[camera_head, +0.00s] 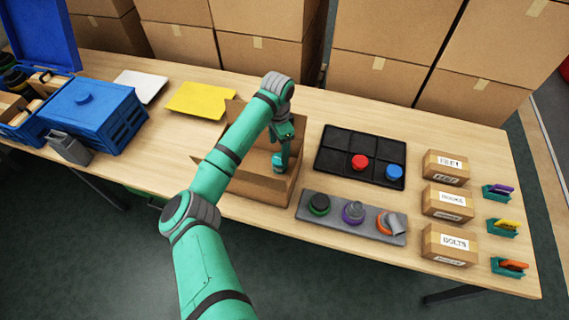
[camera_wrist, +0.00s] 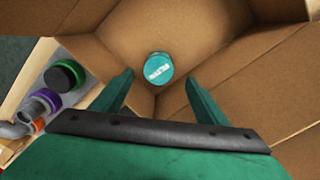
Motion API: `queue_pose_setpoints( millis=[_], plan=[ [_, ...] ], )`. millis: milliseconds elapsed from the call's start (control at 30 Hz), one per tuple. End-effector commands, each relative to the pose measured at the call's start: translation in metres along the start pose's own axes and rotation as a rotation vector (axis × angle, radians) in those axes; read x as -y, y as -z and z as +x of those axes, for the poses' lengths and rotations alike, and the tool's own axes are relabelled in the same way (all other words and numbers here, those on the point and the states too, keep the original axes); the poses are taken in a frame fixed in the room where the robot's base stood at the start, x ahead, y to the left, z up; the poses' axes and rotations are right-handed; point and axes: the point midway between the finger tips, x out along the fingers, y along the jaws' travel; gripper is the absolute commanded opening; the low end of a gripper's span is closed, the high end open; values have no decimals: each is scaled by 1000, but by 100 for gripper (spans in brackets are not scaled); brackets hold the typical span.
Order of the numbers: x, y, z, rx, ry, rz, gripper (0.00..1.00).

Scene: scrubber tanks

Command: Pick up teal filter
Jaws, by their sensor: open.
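The teal filter (camera_wrist: 159,68) is a short round canister with white lettering on its top. It sits inside an open cardboard box (camera_head: 261,188), near an inner corner. My gripper (camera_wrist: 158,95) is open, with one finger to each side of the filter's line in the wrist view and the filter beyond the fingertips, not between them. In the head view my gripper (camera_head: 281,160) reaches down into the box, and the filter (camera_head: 278,163) shows just below it, partly covered. The gap between fingertips and filter is hard to judge.
The box walls (camera_wrist: 70,20) and flaps stand close around my gripper. Right of the box are a black tray (camera_head: 335,156) with red and blue round pieces, and a grey holder (camera_head: 330,221) with several canisters. Small labelled boxes (camera_head: 447,202) stand farther right. A yellow sheet (camera_head: 200,99) lies behind left.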

Motion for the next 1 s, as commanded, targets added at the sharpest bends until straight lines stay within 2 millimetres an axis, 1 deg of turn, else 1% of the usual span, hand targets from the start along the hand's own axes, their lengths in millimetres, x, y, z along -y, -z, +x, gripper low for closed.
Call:
queue_pose_setpoints(
  millis=[100, 200, 300, 467, 733, 867, 1000],
  plan=[
    [0, -1, 19, 1, -2, -2, 67],
    [0, -1, 33, -1, -2, -3, 67],
    [0, -1, 42, -1, -1, -3, 67],
    [0, -2, 50, -3, -1, -4, 67],
    [-3, -3, 86, -1, -2, -4, 67],
    [-3, -2, 96, -3, -1, -3, 67],
    [-3, -2, 98, -3, 0, -2, 67]
  ],
)
